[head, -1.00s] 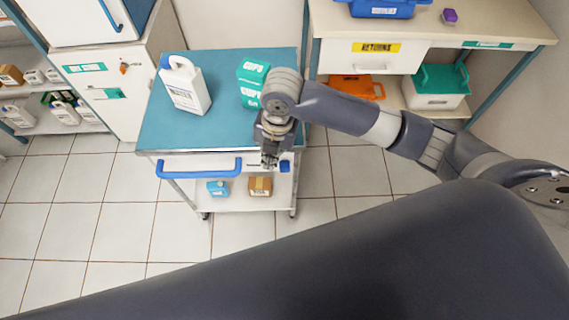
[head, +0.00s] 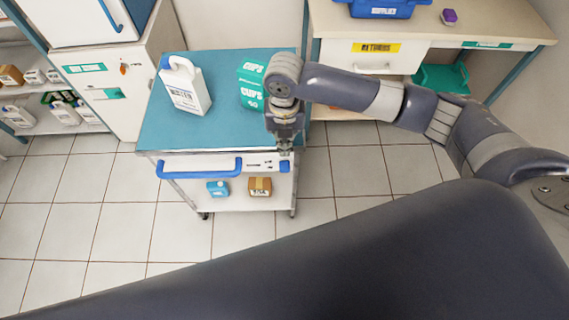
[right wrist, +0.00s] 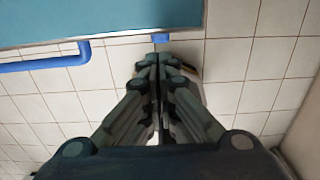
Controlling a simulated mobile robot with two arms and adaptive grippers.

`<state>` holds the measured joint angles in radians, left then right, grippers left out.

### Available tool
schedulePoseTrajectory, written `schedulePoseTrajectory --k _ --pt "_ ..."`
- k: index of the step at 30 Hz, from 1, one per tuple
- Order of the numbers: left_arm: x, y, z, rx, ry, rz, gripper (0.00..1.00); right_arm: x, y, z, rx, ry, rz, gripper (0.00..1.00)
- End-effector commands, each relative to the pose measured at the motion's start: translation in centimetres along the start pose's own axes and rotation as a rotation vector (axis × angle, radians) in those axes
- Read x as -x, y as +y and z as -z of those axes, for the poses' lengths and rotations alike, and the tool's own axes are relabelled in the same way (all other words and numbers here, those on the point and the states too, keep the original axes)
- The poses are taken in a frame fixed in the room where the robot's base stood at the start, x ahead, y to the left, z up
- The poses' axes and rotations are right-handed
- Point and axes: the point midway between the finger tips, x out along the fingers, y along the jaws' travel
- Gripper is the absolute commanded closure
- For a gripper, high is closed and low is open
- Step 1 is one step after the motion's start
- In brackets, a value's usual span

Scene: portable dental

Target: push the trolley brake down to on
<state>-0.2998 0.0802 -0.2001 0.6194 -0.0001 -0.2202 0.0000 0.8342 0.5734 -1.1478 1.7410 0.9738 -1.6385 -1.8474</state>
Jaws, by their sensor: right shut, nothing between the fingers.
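The trolley (head: 222,62) has a teal top, a blue side handle (head: 200,172) and a white front panel. A small blue tab, which looks like the brake (head: 285,167), sits at the right end of this panel. It also shows in the right wrist view (right wrist: 161,38), just past my fingertips. My right gripper (head: 284,150) is shut and empty, pointing down at the trolley's front right edge, right by the tab. In the right wrist view the fingers (right wrist: 160,62) are together. I cannot tell whether they touch the tab. My left gripper is not in view.
A white jug (head: 186,88) and a green cups box (head: 250,84) stand on the trolley, the box close to my right wrist. A blue bottle (head: 217,188) and a brown box (head: 260,187) are on its lower shelf. A desk (head: 490,30) stands behind right. Floor in front is clear.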

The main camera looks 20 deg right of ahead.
Motion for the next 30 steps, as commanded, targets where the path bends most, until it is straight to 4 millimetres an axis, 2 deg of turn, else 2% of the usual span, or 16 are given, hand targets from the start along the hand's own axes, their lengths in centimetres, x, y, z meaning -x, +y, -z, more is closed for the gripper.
schedulePoseTrajectory --k 9,15,21,30 --pt "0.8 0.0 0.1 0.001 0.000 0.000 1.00 -6.8 -0.1 0.1 -0.002 0.004 0.003 1.00" --pt "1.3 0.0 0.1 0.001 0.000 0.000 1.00 -10.2 -0.1 0.1 0.000 0.002 0.002 1.00" --pt "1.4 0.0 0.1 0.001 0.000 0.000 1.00 -11.8 0.0 0.1 0.001 0.001 0.001 1.00" --pt "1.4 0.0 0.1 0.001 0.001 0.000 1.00 -12.2 0.0 0.1 0.001 0.000 0.000 1.00"
